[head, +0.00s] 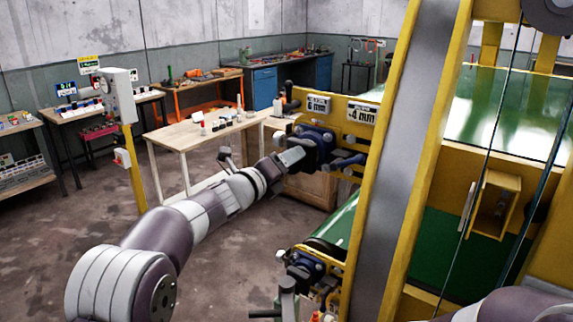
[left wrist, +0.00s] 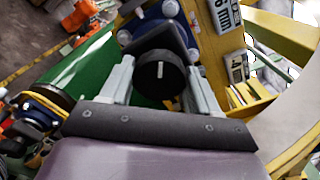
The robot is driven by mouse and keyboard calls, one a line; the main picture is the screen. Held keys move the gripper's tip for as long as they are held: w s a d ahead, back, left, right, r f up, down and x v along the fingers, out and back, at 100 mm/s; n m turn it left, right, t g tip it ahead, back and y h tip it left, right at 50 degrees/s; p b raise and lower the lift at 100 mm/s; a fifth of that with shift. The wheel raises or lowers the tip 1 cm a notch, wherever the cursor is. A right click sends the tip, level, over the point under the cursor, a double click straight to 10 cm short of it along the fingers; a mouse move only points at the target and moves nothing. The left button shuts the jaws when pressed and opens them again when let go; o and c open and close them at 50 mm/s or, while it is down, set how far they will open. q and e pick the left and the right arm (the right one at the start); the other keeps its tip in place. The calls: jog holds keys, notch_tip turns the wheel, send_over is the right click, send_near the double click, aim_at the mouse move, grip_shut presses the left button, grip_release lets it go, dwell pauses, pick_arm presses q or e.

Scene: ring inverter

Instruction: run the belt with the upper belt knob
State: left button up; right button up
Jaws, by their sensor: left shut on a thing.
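The upper belt knob (left wrist: 160,73) is a round black knob with a white mark, seen between my fingers in the left wrist view. In the head view it is hidden behind my left gripper (head: 296,155), beside the dark blue upper belt unit (head: 318,146). My left gripper (left wrist: 161,85) is shut on the knob, one grey finger on each side. The green belt (left wrist: 98,68) shows left of the gripper in the left wrist view. My right gripper is out of view.
A similar lower unit (head: 303,268) sits below on the yellow frame. A sloping yellow and grey beam (head: 408,150) stands right of the gripper. Signs reading 6 mm (head: 318,104) and 4 mm (head: 362,114) are above.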

pick_arm(q)
jog(key=shift+s+d+f+n+p, duration=0.15)
jog(key=shift+n+p, duration=3.35)
jog(key=shift+n, duration=5.05)
jog(key=shift+w+d+f+n+p, duration=0.1)
jog(key=shift+n+p, duration=3.35)
jog(key=shift+n, duration=5.1)
jog(key=o, duration=1.1)
jog(key=shift+c, duration=0.2)
jog(key=shift+a, duration=0.1)
